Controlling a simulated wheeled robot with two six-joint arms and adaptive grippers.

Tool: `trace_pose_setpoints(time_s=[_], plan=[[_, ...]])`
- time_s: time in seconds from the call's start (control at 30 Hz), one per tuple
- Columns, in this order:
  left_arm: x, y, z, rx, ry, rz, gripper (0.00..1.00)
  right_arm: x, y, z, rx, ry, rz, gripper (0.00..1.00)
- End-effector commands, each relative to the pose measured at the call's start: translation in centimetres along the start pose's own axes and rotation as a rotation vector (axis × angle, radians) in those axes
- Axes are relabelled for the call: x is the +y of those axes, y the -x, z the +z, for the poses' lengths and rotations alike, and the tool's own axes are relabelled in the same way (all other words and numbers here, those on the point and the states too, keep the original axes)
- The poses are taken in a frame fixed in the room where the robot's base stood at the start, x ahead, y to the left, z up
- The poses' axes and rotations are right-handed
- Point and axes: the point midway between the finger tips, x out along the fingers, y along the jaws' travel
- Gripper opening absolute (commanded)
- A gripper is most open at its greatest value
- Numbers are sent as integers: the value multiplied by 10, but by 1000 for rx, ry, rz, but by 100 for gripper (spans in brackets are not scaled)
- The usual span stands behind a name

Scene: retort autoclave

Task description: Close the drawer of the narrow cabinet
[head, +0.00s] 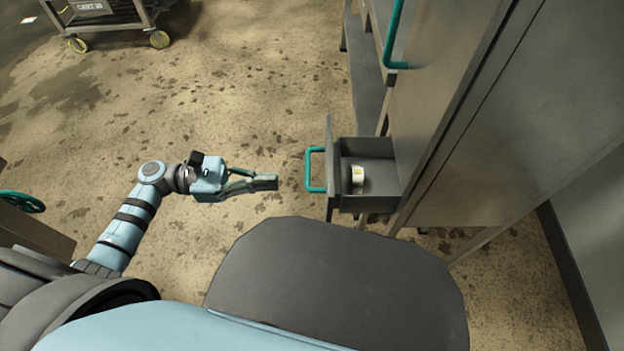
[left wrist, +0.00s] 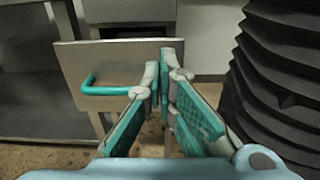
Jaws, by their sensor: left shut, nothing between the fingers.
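The drawer (head: 380,203) of the narrow cabinet (head: 440,110) is pulled out to the left in the head view. Its front carries a teal handle (head: 309,170), and a small whitish container (head: 358,174) stands inside it. In the left wrist view the drawer front (left wrist: 120,62) faces me, with its handle (left wrist: 105,90) left of the fingers. My left gripper (head: 276,182) is shut and empty, pointing at the drawer front from the left with a small gap to the handle. It also shows in the left wrist view (left wrist: 172,60). My right gripper is not in view.
A wheeled cart (head: 110,15) stands at the far upper left. A teal valve wheel (head: 22,202) is at the left edge. Another teal handle (head: 392,40) sits higher on the cabinet. The floor (head: 240,80) left of the drawer is clear.

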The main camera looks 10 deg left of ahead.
Motion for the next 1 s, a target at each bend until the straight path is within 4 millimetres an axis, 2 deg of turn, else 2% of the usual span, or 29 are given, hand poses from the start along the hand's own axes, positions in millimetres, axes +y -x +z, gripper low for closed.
trace_pose_setpoints(time_s=[0.2,0.4,0.53,1.0], plan=[[0,-49,1,-6,1,2,0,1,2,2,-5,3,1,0],[0,-82,1,-5,3,3,0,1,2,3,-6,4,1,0],[0,-91,0,-3,4,3,0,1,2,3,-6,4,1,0],[1,-98,0,-4,5,18,0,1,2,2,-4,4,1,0]])
